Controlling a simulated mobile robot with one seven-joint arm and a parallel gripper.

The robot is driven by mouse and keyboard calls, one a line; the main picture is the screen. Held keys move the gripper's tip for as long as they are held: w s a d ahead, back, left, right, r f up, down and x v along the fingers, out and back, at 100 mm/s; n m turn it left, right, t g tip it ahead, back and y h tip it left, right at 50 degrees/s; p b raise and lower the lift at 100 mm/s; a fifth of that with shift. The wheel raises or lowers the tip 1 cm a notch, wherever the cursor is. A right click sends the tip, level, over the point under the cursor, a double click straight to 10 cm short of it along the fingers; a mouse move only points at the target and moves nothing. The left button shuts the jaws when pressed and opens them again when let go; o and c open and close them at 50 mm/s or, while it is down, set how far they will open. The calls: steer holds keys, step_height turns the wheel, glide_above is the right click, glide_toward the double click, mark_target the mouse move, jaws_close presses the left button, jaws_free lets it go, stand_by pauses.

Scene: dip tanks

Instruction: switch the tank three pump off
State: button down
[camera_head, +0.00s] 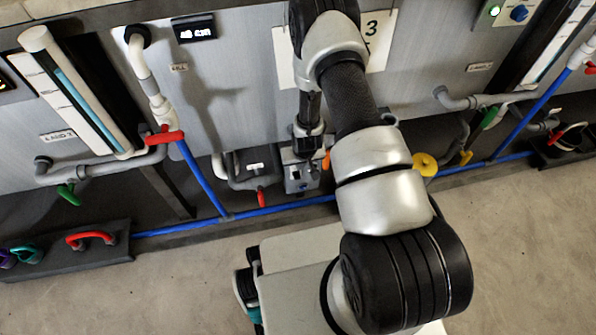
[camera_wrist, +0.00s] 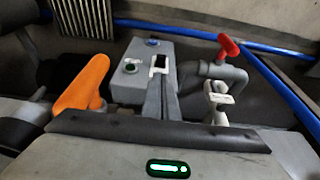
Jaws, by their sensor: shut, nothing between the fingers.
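A small grey pump box (camera_head: 299,176) stands low on the wall below the panel marked 3, partly behind my gripper in the head view. In the wrist view the box (camera_wrist: 128,84) shows a blue round button (camera_wrist: 152,42), a small pale-rimmed button or lamp (camera_wrist: 130,68), and a dark slot or rocker in a white frame (camera_wrist: 160,62). My gripper (camera_head: 306,150) is shut and empty, pointing down at the box. In the wrist view its fingertips (camera_wrist: 159,82) are close to the framed rocker; I cannot tell whether they touch. The rocker's position is unclear.
An orange handle (camera_wrist: 82,84) sits left of the box in the wrist view. A blue pipe (camera_head: 285,205) runs along the wall's foot. The floor in front is clear.

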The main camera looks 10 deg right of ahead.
mark_target(298, 176)
steer(key=shift+f, duration=0.1)
steer(key=b+x, duration=0.3)
steer(key=x, duration=0.6)
steer(key=shift+w+f, duration=0.1)
steer(key=shift+f, duration=0.3)
